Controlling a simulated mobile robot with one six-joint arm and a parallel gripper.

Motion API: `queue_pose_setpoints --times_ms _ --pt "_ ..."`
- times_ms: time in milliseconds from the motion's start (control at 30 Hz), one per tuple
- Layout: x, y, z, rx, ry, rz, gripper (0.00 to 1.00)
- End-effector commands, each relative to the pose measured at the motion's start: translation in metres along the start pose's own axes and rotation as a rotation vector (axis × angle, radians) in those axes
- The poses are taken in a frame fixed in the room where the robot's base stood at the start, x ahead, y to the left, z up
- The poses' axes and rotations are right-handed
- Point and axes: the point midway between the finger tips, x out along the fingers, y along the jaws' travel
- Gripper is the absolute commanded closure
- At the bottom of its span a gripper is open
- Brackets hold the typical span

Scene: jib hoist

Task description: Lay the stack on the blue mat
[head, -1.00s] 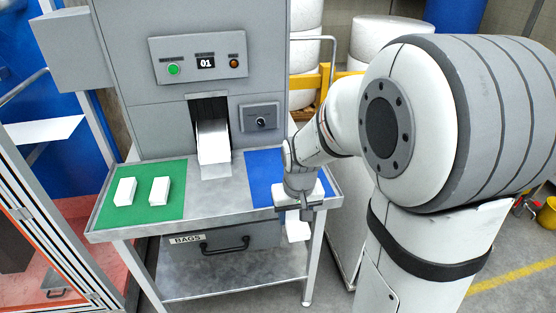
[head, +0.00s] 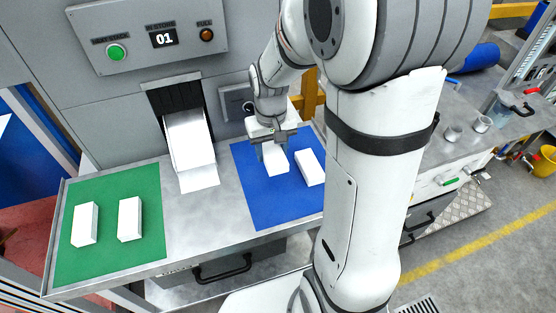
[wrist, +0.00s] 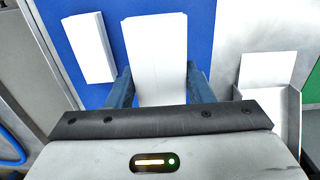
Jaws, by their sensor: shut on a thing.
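My gripper (head: 272,152) is shut on a white stack (head: 276,163) over the blue mat (head: 262,205). In the wrist view the held stack (wrist: 155,60) sits between the two blue-grey fingers, with the mat (wrist: 113,12) behind it. I cannot tell whether the held stack touches the mat. A second white stack (head: 310,168) lies on the mat to the right, apart from the held one; it also shows in the wrist view (wrist: 88,48) on the left.
A green mat (head: 110,255) at the left bears two white stacks (head: 85,224) (head: 130,219). A white chute (head: 190,145) comes out of the grey machine between the mats. The panel reads 01 (head: 164,39), with a lit green button (head: 117,52).

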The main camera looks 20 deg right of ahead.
Motion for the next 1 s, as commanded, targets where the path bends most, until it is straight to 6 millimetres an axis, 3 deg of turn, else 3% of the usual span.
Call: queue_pose_setpoints --times_ms 200,600,1000 --pt "0.041 -0.001 0.001 -0.003 -0.006 0.0 0.77" --pt "0.087 0.0 -0.001 0.0 -0.003 0.0 0.77" --pt "0.095 0.001 -0.001 0.002 0.0 0.0 0.77"
